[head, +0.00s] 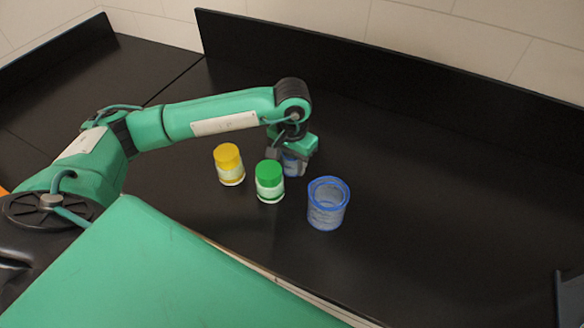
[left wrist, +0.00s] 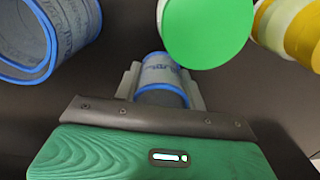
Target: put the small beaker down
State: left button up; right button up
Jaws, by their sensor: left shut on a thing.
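The small beaker (head: 293,164) is translucent with blue edges and sits mostly hidden behind my left gripper (head: 286,155) in the head view. In the left wrist view the small beaker (left wrist: 161,76) is between the two fingers of my left gripper (left wrist: 160,85), which is shut on it. In the head view it is at or near the black counter (head: 430,220), behind the green-capped jar. I cannot tell whether its base touches the counter. My right gripper does not show.
A larger blue-rimmed beaker (head: 327,205) stands to the right and nearer. A green-capped jar (head: 269,182) and a yellow-capped jar (head: 229,165) stand close by on the left. The counter to the right is clear, up to a black back ledge (head: 400,75).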

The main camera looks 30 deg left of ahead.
aim_at(292, 171)
pick_arm(q)
jog(key=shift+f+p, duration=0.35)
jog(key=shift+f, duration=1.5)
jog(key=shift+f, duration=0.15)
jog(key=o, duration=1)
